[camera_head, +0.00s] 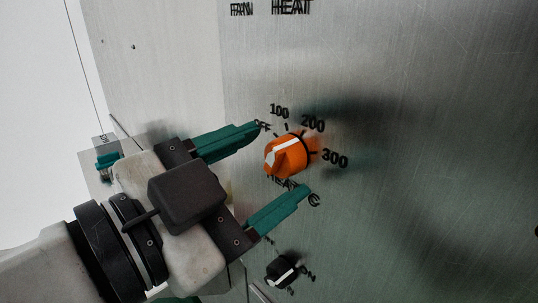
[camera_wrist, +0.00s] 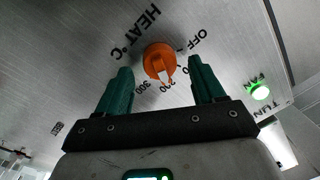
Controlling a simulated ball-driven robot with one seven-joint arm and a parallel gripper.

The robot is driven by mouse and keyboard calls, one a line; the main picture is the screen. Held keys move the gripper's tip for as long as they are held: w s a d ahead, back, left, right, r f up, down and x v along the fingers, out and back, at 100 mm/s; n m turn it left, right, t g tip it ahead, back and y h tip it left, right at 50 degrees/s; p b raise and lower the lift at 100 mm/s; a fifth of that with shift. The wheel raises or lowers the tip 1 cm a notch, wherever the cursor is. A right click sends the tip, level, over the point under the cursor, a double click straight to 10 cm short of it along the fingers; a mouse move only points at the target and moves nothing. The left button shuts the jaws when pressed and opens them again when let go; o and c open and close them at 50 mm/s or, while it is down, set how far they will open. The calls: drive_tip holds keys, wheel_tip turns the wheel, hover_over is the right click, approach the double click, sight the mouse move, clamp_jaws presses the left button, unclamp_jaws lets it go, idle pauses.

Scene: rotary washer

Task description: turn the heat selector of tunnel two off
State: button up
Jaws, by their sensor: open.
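The heat selector (camera_head: 286,156) is an orange knob with a white pointer stripe on a brushed metal panel, with OFF, 100, 200 and 300 marked around it. It also shows in the wrist view (camera_wrist: 160,62), where its white stripe points down, toward my gripper and the numbers. My gripper (camera_head: 283,160) is open, with one teal finger on each side of the knob in the head view. In the wrist view my fingertips (camera_wrist: 162,68) also stand apart at either side of it. I cannot tell whether either finger touches the knob. Part of the lettering is hidden.
A black knob (camera_head: 282,271) sits on the panel below the orange one, close to my lower finger. A lit green FAN lamp (camera_wrist: 260,92) is at the right in the wrist view. The panel (camera_head: 430,150) to the right of the knob is bare.

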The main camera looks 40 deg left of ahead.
drive_tip(key=shift+w, duration=0.75)
drive_tip(key=shift+c, duration=0.3)
drive_tip(key=c, duration=1)
